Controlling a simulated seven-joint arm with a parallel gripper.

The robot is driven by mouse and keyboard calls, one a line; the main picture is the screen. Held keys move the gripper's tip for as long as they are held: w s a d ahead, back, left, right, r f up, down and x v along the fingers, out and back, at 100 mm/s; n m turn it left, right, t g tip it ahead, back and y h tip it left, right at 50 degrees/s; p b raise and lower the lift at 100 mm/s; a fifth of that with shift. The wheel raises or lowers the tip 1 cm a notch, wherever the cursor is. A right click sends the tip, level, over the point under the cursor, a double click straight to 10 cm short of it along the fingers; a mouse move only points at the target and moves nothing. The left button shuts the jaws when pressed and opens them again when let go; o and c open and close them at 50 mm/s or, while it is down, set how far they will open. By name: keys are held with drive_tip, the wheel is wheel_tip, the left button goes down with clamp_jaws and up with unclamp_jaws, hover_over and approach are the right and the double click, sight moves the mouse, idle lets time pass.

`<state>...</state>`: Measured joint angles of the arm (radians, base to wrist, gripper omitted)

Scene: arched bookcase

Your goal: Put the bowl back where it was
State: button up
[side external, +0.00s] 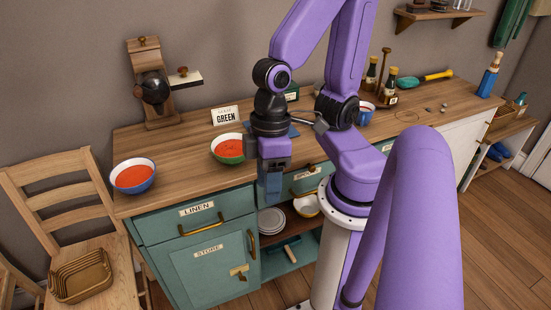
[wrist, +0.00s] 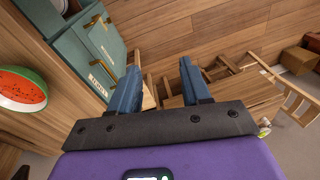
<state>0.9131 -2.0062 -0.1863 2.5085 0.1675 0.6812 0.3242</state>
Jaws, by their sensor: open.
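A bowl with a red, dark-specked inside and a green outer side (side external: 228,148) stands upright on the wooden counter, partly hidden by my arm. A watermelon-patterned bowl also shows at the left edge of the wrist view (wrist: 20,88). A second bowl, red inside and blue outside (side external: 134,175), stands at the counter's left end. My gripper (side external: 272,188) is at the counter's front edge, right of the green bowl and apart from it. Its blue fingers are spread with nothing between them in the wrist view (wrist: 158,70).
A wooden stand (side external: 155,85) is at the back left. A teal cabinet (side external: 205,255) is below; an open shelf holds white plates (side external: 272,220) and a bowl (side external: 305,206). Bottles (side external: 389,85) stand behind my arm.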

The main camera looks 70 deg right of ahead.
drive_tip(key=d+n, duration=0.1)
drive_tip(key=d+r+n+h, duration=0.1)
drive_tip(key=n, duration=0.1)
drive_tip(key=d+r+n, duration=0.1)
drive_tip(key=d+n, duration=0.1)
drive_tip(key=shift+w+d+t+h, duration=0.1)
drive_tip(key=shift+t+h, duration=0.2)
idle(0.9)
